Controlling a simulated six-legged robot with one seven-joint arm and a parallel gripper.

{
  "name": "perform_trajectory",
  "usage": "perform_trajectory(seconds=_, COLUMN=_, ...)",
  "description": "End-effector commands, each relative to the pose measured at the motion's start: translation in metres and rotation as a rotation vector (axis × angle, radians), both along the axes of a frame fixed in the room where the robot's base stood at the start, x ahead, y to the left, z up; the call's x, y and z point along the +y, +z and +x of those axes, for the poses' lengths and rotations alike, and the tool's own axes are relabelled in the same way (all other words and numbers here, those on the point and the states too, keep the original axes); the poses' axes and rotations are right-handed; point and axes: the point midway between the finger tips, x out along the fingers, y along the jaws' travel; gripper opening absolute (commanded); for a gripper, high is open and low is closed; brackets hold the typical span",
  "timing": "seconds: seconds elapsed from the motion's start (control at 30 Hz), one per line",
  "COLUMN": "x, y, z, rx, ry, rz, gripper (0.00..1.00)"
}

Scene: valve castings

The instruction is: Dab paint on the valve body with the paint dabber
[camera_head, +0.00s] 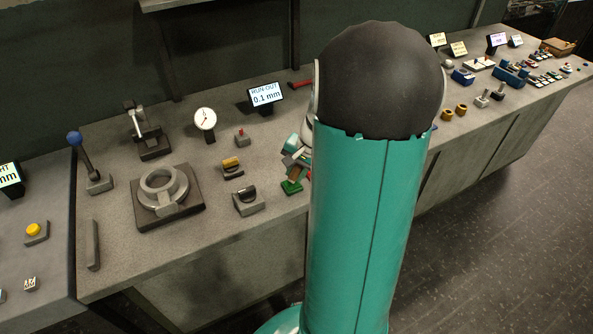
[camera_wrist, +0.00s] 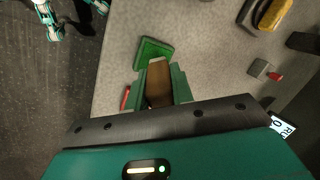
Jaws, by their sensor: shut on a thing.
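My gripper (camera_wrist: 160,78) is shut on a brown block-like thing (camera_wrist: 158,85), apparently the paint dabber, seen between its two green fingers in the wrist view. The dabber's far end is close to a flat green pad (camera_wrist: 155,46); I cannot tell whether they touch. In the head view the green pad (camera_head: 291,187) lies near the bench's front edge, and my gripper (camera_head: 296,167) is just above it, partly hidden by my arm. No thing is clearly identifiable as the valve body; a grey ring-shaped piece (camera_head: 163,183) sits on a dark square base at left.
Left of the pad are a grey block with a black knob (camera_head: 247,200) and a yellow-topped switch (camera_head: 232,167). Behind are a dial gauge (camera_head: 205,120), a run-out display (camera_head: 265,97) and a lever clamp (camera_head: 150,137). Small parts and displays line the bench at right.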

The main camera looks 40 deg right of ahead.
Motion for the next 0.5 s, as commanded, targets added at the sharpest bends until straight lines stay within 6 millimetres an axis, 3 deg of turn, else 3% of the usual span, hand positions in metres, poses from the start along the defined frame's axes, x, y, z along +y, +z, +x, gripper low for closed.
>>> perform_trajectory(seconds=0.5, x=-0.0002, y=-0.0034, z=0.0000, rx=0.000, ry=-0.001, rz=0.000, gripper=0.00)
